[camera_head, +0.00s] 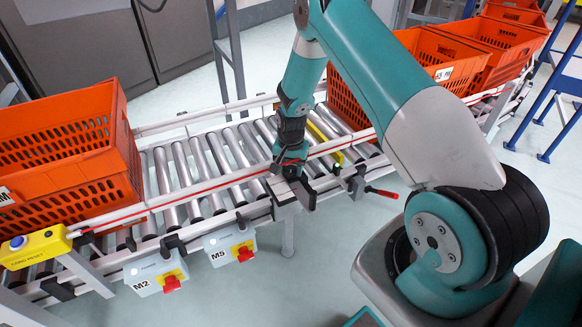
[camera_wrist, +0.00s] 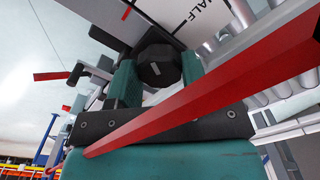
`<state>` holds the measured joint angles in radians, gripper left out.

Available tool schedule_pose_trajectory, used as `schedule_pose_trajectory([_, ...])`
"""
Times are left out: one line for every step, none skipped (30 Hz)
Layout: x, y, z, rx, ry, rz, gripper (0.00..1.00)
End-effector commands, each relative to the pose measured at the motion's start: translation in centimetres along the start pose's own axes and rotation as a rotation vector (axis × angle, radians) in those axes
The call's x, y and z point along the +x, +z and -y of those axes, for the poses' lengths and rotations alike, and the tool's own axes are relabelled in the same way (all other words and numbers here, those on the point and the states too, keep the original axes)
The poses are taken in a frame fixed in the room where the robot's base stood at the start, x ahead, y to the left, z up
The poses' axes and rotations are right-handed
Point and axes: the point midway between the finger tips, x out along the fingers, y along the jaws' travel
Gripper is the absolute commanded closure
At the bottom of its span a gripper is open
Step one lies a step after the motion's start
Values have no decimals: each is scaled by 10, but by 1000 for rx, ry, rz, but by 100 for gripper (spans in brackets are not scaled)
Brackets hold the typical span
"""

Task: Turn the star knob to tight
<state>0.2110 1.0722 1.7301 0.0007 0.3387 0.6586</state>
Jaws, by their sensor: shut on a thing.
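The star knob (camera_wrist: 158,68), dark and faceted with a pale mark on its face, sits between the two teal fingers of my gripper (camera_wrist: 157,75) in the wrist view. The gripper is shut on it. A white plate (camera_wrist: 215,12) behind it carries a black line, a red mark and the word "HALF"; the rest of its lettering is out of view. In the head view my gripper (camera_head: 291,172) is down at the near rail of the roller conveyor, and the knob is hidden there.
A red cord (camera_head: 220,183) runs along the conveyor's near side and crosses close before the wrist camera (camera_wrist: 215,95). A red-handled lever (camera_head: 382,192) sticks out right of my gripper. Orange totes (camera_head: 62,150) stand on the conveyor's left and right. Boxes M2 (camera_head: 156,275) and M5 (camera_head: 230,244) hang below.

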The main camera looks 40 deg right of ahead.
Motion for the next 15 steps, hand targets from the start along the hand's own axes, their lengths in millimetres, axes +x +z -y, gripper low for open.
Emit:
schedule_pose_trajectory([0,2,0,0,1,7,80])
schedule_pose_trajectory([0,2,0,1,1,7,80])
schedule_pose_trajectory([0,2,0,2,0,7,80])
schedule_pose_trajectory([0,2,0,2,0,7,80])
schedule_pose_trajectory([0,2,0,1,0,7,80])
schedule_pose_trajectory([0,2,0,1,0,7,80])
schedule_pose_trajectory([0,2,0,1,0,7,80])
schedule_pose_trajectory([0,2,0,1,0,7,80])
schedule_pose_trajectory([0,2,0,1,0,7,80])
schedule_pose_trajectory([0,2,0,1,0,7,80])
schedule_pose_trajectory([0,2,0,0,0,7,54])
schedule_pose_trajectory([0,2,0,0,0,6,44])
schedule_pose_trajectory([0,2,0,0,0,6,38])
schedule_pose_trajectory([0,2,0,1,0,5,31])
schedule_pose_trajectory([0,2,0,1,0,5,30])
